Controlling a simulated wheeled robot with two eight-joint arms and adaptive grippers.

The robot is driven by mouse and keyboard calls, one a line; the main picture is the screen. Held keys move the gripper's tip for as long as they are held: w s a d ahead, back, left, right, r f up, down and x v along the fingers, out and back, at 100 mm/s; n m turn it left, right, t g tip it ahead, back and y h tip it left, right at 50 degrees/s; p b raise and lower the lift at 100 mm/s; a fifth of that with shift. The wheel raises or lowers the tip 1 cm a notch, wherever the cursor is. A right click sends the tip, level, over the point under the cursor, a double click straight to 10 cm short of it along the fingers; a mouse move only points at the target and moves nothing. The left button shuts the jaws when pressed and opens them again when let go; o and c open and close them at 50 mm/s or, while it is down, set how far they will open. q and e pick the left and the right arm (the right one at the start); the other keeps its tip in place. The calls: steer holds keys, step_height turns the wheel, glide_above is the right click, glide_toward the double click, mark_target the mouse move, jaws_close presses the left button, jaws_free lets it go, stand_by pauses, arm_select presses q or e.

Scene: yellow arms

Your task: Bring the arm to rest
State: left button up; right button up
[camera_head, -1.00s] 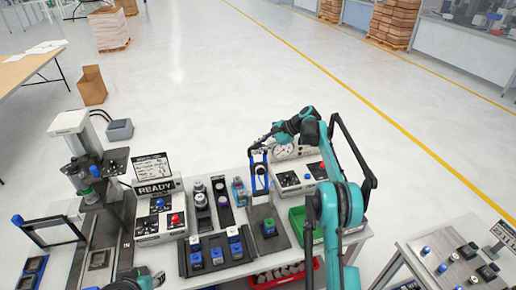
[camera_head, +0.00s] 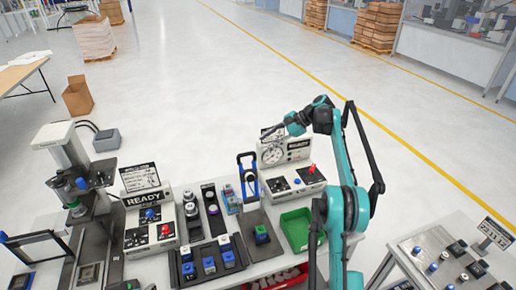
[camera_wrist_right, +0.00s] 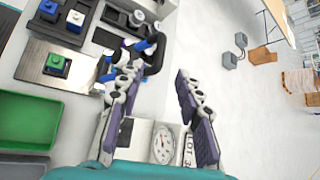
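My right arm (camera_head: 342,180) is teal with black parts and reaches up from the bottom of the head view. Its gripper (camera_head: 276,130) is up near the gauge box (camera_head: 283,155), apart from the blue-handled fixture (camera_head: 247,170). In the right wrist view the two fingers of the gripper (camera_wrist_right: 165,78) stand apart with nothing between them. The gauge box dial (camera_wrist_right: 162,144) shows beyond them. My left gripper is outside the head view.
The bench holds a press (camera_head: 75,180), a box with a READY sign (camera_head: 147,202), a dark tray of blue-based blocks (camera_head: 208,264) and a green bin (camera_head: 300,230). A side table (camera_head: 420,262) stands at right. Open floor lies behind the bench.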

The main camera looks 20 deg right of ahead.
steer(key=shift+s+d+r, duration=0.15)
steer(key=shift+d+r, duration=0.25)
steer(key=shift+d, duration=0.05)
steer(key=shift+a, duration=0.1)
steer(key=s+a+f+n+h+b, duration=0.1)
steer(key=s+a+n+h+b, duration=0.2)
steer(key=s, duration=0.4)
steer(key=s+a+f+n+t+h+b, duration=0.1)
steer(key=s+a+n+b, duration=0.1)
steer(key=s+a+b, duration=0.3)
steer(key=s+a+f+n+h+b, duration=0.1)
steer(key=s+a+n+h+b, duration=0.15)
steer(key=s, duration=0.55)
steer(key=s+a+f+n+t+h+b, duration=0.1)
steer(key=s+f+n+b, duration=0.5)
steer(key=s+f, duration=1.4)
steer(key=shift+s+a+n+t+h+b, duration=0.2)
steer(key=shift+s+n+t+h+b, duration=0.15)
steer(key=shift+s+n+t+h, duration=0.75)
